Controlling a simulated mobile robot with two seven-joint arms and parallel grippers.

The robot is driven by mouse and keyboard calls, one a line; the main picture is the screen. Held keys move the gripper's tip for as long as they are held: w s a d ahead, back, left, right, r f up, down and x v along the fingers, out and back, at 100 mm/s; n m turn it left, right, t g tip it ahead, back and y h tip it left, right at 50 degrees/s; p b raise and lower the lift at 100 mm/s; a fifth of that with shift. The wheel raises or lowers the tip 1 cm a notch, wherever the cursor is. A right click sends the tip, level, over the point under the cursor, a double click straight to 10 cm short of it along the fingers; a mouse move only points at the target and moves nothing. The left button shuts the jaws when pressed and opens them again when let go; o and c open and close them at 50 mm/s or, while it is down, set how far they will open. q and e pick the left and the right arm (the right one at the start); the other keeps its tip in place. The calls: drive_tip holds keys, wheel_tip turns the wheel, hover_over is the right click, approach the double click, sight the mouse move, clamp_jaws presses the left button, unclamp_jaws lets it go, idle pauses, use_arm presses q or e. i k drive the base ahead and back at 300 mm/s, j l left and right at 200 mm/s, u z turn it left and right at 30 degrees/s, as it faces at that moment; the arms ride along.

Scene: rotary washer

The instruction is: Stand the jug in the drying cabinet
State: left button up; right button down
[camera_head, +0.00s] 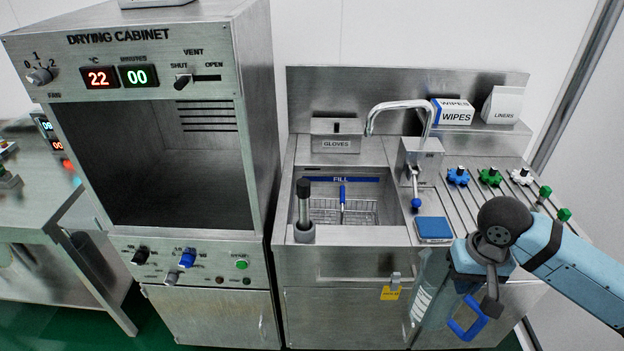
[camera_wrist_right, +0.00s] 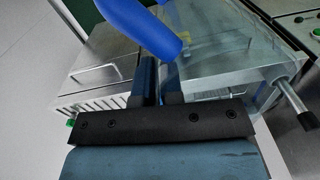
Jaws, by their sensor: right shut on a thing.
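The jug (camera_head: 428,292) is clear with measuring marks and a blue handle (camera_head: 468,320). My right gripper (camera_head: 468,280) is shut on the jug and holds it in the air in front of the sink counter. In the right wrist view the fingers (camera_wrist_right: 157,85) close at the blue handle (camera_wrist_right: 150,28), with the clear jug body (camera_wrist_right: 215,45) behind. The exact grip is partly hidden. The drying cabinet (camera_head: 258,140) stands left of the sink, its front open and its dark chamber (camera_head: 160,165) looking empty. My left gripper is out of view.
The sink basin (camera_head: 340,205) holds a wire basket, with a faucet (camera_head: 400,104) behind. A blue-topped box (camera_head: 433,229) lies on the counter near the jug. Wipes (camera_head: 452,112), liners (camera_head: 502,105) and several colored knobs are at the right. A yellow tag (camera_head: 390,293) hangs on the front.

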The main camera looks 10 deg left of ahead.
sight(178, 196)
drive_tip(key=k+j+u, duration=0.1)
drive_tip(key=u, duration=0.35)
drive_tip(key=k+j+u, duration=0.2)
drive_tip(key=u, duration=0.3)
